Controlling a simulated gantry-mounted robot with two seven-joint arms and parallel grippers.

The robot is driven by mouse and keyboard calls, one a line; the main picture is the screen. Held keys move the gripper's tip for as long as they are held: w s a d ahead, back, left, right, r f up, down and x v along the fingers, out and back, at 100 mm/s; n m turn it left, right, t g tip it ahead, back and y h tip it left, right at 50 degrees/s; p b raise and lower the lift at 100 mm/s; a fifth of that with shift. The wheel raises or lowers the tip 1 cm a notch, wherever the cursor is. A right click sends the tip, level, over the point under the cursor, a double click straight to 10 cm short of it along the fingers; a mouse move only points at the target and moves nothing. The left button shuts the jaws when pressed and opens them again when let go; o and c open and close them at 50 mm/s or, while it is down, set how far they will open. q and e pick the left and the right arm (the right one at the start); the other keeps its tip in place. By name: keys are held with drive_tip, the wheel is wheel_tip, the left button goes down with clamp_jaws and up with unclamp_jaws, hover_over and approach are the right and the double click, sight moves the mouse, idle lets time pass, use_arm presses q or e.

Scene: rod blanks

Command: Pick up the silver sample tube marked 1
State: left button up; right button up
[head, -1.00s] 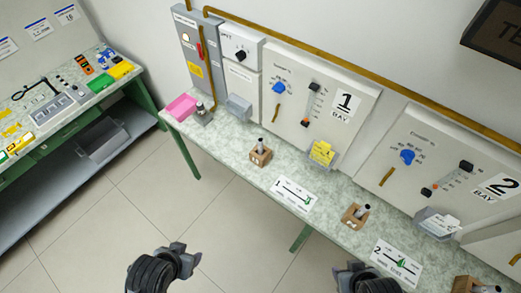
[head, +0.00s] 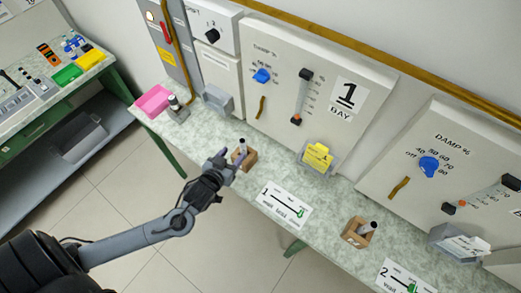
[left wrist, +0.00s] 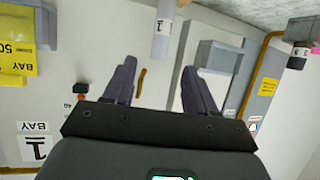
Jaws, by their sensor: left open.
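The silver sample tube (head: 242,146) stands in a small wooden holder (head: 250,160) on the bench, in front of bay 1. In the left wrist view, which is upside down, the tube (left wrist: 162,38) carries a white label with a 1. My left gripper (head: 225,158) is at the holder's left side in the head view, fingers pointing toward the tube. In the left wrist view the left gripper (left wrist: 158,68) is open, and the tube lines up with the gap between its fingers, ungripped. My right gripper is out of view.
A second wooden holder (head: 352,232) with a tube (head: 367,229) stands further right. A card marked 1 (head: 285,204) lies flat on the bench. A pink tray (head: 153,100) and a dark-topped item (head: 176,108) stand at the left end. Bay panels rise behind.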

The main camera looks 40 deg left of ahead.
sight(241, 145)
use_arm(q)
drive_tip(key=x, duration=0.5)
drive_tip(key=shift+w+f, duration=0.1)
drive_tip(key=shift+f, duration=0.05)
drive_tip(key=x, duration=0.5)
drive_tip(key=shift+w+f, duration=0.3)
clamp_jaws()
